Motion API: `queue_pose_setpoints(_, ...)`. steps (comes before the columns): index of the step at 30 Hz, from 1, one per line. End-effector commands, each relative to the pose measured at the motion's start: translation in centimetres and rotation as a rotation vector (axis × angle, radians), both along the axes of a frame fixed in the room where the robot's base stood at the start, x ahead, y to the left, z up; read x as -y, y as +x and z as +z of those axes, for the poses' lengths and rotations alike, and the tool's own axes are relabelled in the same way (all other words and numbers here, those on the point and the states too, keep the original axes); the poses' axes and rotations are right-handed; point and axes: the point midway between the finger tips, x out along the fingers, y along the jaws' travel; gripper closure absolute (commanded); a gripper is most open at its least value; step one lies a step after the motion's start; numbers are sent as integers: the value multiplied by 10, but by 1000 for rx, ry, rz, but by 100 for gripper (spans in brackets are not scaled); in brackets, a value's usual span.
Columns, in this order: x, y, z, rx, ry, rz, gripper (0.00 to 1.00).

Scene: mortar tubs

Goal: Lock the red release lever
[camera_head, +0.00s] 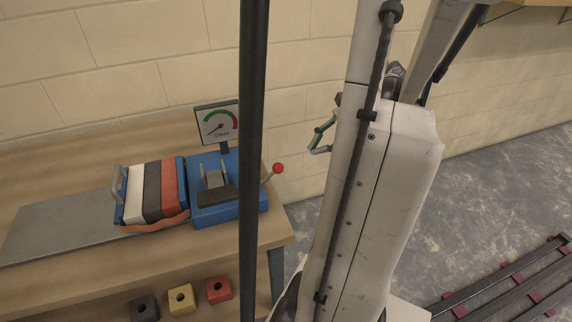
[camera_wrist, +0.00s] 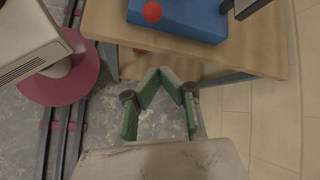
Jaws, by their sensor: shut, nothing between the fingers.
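The red release lever (camera_head: 278,168) has a round red knob on a thin rod at the right side of a blue device (camera_head: 230,209) on the wooden table. The rod leans up and to the right. In the wrist view the red knob (camera_wrist: 152,12) shows at the top beside the blue body (camera_wrist: 190,18). My gripper (camera_head: 319,141) has green-padded fingers and is right of the lever, apart from it. In the wrist view my gripper (camera_wrist: 161,74) has its fingertips together, empty, just off the table edge. My arm hides part of the gripper in the head view.
A gauge (camera_head: 217,124) stands behind the device. Left of it is a strapped stack of coloured slabs (camera_head: 152,190) on a grey plate (camera_head: 62,228). Black, yellow and red blocks (camera_head: 219,289) sit below the tabletop.

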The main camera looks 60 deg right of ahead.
Motion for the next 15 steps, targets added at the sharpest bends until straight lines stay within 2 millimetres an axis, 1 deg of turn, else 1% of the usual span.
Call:
queue_pose_setpoints(10, 0, 0, -1, 0, 0, 0, 100)
queue_pose_setpoints(15, -6, 8, -11, 0, 0, 1, 100)
